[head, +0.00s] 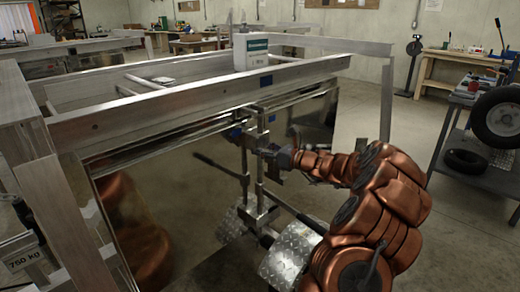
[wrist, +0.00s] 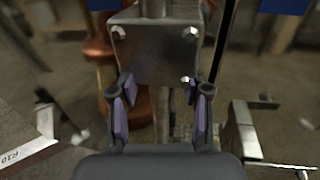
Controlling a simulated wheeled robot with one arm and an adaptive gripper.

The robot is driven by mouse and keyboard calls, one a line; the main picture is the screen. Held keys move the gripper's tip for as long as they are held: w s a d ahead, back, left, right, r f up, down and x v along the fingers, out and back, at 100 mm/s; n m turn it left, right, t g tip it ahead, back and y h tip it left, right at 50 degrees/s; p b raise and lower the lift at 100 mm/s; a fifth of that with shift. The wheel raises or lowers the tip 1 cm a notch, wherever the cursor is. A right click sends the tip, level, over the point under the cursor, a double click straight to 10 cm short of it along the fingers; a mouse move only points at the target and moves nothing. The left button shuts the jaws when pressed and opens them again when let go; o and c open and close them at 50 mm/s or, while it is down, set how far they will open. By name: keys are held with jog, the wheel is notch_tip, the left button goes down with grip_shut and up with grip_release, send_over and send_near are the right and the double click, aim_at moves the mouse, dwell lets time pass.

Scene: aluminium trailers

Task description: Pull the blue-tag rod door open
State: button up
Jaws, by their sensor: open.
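The trailer door is a shiny panel (head: 185,180) that reflects my copper arm; it looks shut under the top rail. A bolted metal plate (wrist: 155,52) and an upright bar stand beyond and between the fingers. I cannot tell whether the fingers touch the rod.
A white box (head: 250,52) stands on the trailer rail. A checker-plate fender (head: 288,258) is low beside my arm. A grey cart (head: 488,165) with tyres stands at right. The floor between the trailer and cart is mostly clear.

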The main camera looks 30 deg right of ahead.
jog(key=shift+w+a, duration=0.25)
jog(key=shift+w, duration=0.15)
grip_shut()
dwell(0.5)
